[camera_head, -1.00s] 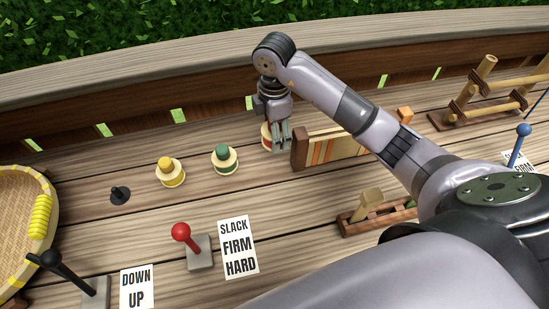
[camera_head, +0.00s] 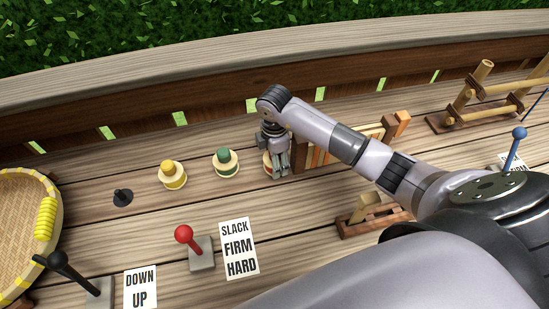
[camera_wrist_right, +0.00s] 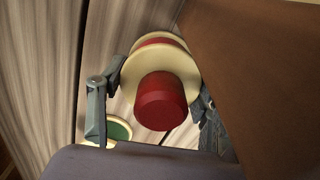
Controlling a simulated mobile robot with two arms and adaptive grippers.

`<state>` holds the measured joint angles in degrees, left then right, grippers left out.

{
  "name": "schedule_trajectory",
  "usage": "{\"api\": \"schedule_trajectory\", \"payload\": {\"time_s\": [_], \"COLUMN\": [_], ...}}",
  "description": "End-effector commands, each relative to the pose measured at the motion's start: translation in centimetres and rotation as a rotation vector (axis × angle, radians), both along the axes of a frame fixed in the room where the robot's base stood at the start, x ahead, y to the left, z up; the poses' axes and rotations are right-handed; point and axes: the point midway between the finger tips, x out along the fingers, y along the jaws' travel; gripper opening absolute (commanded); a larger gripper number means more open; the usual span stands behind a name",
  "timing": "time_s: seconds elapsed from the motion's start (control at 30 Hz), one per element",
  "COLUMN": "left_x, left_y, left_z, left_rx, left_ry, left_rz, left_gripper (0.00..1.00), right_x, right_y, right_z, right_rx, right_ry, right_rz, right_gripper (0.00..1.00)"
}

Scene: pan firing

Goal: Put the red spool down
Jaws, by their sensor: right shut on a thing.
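The red spool (camera_wrist_right: 162,100), with cream flanges and a red knob, fills the middle of the right wrist view. In the head view only a sliver of the red spool (camera_head: 267,164) shows beside my fingers. My right gripper (camera_head: 277,168) is shut on it, with one finger on each side in the wrist view. The spool looks upright and low at the deck, in line with the green spool (camera_head: 226,161) and yellow spool (camera_head: 173,175). Its underside is hidden, so I cannot tell whether it touches the planks. My left gripper is out of view.
A wooden box with striped slats (camera_head: 310,150) stands close to the right of my gripper. Bare planks lie in front of the spools.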

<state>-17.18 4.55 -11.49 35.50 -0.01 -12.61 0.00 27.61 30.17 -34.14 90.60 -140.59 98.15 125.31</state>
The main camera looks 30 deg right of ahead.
Motion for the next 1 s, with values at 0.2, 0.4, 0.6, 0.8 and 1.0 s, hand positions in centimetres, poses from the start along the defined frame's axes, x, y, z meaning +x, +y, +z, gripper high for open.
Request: {"api": "schedule_trajectory", "payload": {"time_s": [0.2, 0.4, 0.6, 0.8, 1.0], "left_x": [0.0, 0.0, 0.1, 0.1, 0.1], "left_y": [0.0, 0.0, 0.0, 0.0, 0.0], "left_z": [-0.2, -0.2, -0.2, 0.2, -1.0], "left_rx": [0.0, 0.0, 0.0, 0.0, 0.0], "left_ry": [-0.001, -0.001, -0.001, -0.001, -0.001], "left_rz": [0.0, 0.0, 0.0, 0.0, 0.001], "left_gripper": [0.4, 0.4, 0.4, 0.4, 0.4], "right_x": [0.0, 0.0, 0.0, 0.0, 0.2], "right_y": [0.0, 0.0, 0.0, 0.0, 0.0], "right_z": [-0.3, -0.3, -0.3, 0.3, 3.1], "right_rx": [0.0, 0.0, 0.0, 0.001, 0.001], "right_ry": [0.0, 0.0, 0.0, -0.001, -0.007], "right_rz": [0.0, 0.0, 0.0, 0.0, 0.002], "right_gripper": [0.64, 0.77, 0.79, 0.79, 0.79]}}
